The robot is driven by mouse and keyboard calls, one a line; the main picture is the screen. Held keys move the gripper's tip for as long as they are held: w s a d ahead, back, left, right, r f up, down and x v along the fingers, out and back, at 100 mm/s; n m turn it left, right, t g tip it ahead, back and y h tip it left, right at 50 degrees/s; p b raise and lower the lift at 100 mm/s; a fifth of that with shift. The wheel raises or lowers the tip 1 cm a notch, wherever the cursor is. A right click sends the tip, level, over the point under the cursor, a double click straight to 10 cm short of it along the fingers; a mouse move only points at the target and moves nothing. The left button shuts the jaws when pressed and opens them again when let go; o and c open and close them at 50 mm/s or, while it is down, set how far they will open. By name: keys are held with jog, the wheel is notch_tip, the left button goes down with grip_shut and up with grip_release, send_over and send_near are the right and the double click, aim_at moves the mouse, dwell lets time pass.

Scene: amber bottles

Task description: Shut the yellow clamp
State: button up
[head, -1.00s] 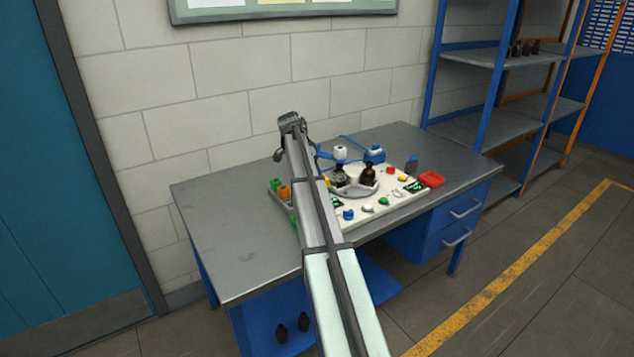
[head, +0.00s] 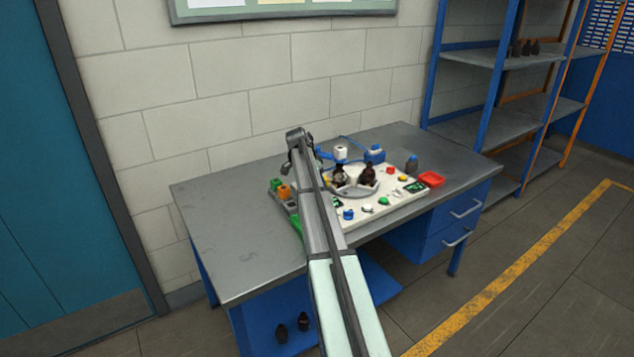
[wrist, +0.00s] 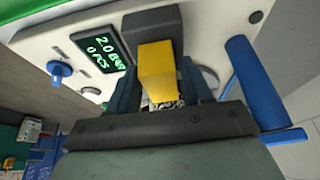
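The yellow clamp (wrist: 156,70), a yellow block with a dark grey top part, fills the middle of the wrist view. It stands at the pale panel, just right of a dark display (wrist: 103,48) with green text. My gripper (wrist: 158,85) has one dark finger on each side of the yellow part. The fingers look very close to it, but I cannot tell whether they press on it. In the head view my arm hides the gripper, and the clamp cannot be made out for certain.
A blue knob (wrist: 59,71) sticks up left of the display, and a blue rod (wrist: 255,83) lies close on the right. The pale panel (head: 386,207) on the grey table carries a round tray with brown bottles (head: 368,174). A red bin (head: 431,179) is at its right.

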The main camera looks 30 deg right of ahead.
aim_at(325, 177)
grip_shut()
jog(key=shift+d, duration=1.7)
jog(key=shift+o, duration=1.4)
grip_release()
jog(key=v, duration=1.3)
jog(key=shift+a+r, duration=0.15)
jog(key=shift+r, duration=0.2)
